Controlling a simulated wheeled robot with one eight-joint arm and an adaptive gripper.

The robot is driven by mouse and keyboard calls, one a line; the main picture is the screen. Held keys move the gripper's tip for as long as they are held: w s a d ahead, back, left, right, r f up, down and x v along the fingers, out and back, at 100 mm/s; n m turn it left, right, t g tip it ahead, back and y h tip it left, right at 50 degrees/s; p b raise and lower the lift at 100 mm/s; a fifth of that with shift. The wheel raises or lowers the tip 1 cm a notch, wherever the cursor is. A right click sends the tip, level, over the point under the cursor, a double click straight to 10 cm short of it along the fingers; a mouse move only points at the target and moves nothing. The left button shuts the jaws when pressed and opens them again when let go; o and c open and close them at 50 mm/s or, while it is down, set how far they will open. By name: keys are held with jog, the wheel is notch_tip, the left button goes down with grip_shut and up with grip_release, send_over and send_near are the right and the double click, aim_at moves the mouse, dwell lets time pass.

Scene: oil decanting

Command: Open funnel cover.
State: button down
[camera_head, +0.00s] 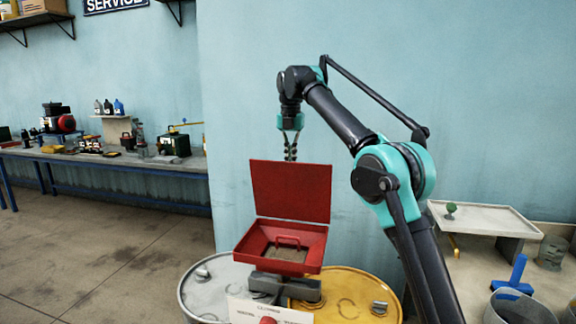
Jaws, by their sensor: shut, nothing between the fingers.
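The red funnel cover (291,190) stands raised, close to upright, at the back of the square red funnel (268,248). The funnel's inside shows, with a red handle (288,241) and a grey-brown surface in it. My gripper (290,158) hangs pointing down just above and behind the cover's top edge. Its fingers are close together with nothing between them. The cover partly hides the fingertips, and I cannot tell whether they touch it.
The funnel sits above a grey drum (205,285) and a yellow drum (352,286). A white label plate (268,312) is in front. A pale tray table (480,220) and a bucket (520,308) stand right. A cluttered workbench (110,158) lines the left wall, with open floor before it.

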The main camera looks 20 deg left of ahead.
jog(key=shift+w+a, duration=0.1)
jog(key=shift+w, duration=1.55)
